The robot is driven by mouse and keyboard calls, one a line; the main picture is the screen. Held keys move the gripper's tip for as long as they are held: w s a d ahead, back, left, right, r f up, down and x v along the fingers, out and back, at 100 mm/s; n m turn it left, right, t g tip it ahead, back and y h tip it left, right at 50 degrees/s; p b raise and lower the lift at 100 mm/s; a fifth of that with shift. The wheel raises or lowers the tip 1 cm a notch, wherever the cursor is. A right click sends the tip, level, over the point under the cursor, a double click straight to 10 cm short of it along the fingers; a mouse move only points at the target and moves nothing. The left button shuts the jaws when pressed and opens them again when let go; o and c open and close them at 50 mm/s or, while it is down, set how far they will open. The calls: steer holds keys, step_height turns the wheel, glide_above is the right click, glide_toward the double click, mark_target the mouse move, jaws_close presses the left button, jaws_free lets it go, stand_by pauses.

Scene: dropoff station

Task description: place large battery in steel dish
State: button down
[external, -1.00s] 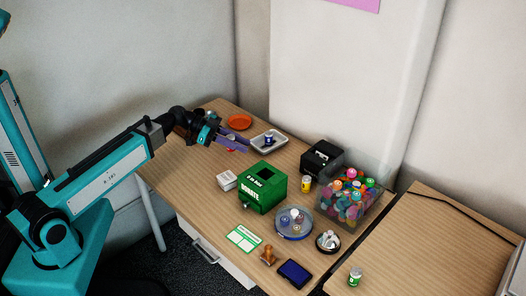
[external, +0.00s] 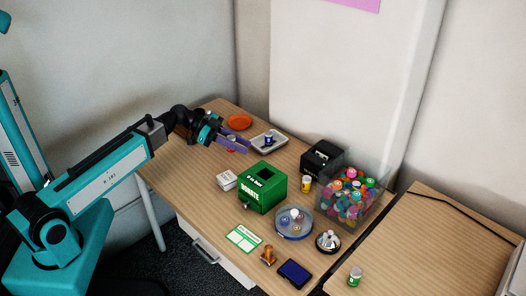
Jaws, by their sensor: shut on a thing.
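An orange dish (external: 239,122) lies behind my gripper. A black device (external: 322,158), a clear bin (external: 350,213) and a round dish of small items (external: 293,238) are further right.

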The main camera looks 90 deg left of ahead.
steer(key=a+m+h+b, duration=0.1)
steer(key=a+h+b, duration=0.1)
steer(key=a, duration=1.7)
steer(key=s+a+y+b, duration=0.1)
steer(key=s+a, duration=0.5)
steer(key=a, duration=0.3)
steer(key=s+a+n+y+b, duration=0.1)
steer(key=s+a+b, duration=0.1)
steer(key=s+a, duration=0.5)
steer(key=shift+a+r+n+y+b, duration=0.3)
steer(key=shift+a+r, duration=0.1)
steer(key=shift+a, duration=0.7)
steer(key=shift+f, duration=0.15)
steer(key=shift+f, duration=3)
steer(key=shift+f, duration=0.1)
steer(key=shift+f, duration=1.8)
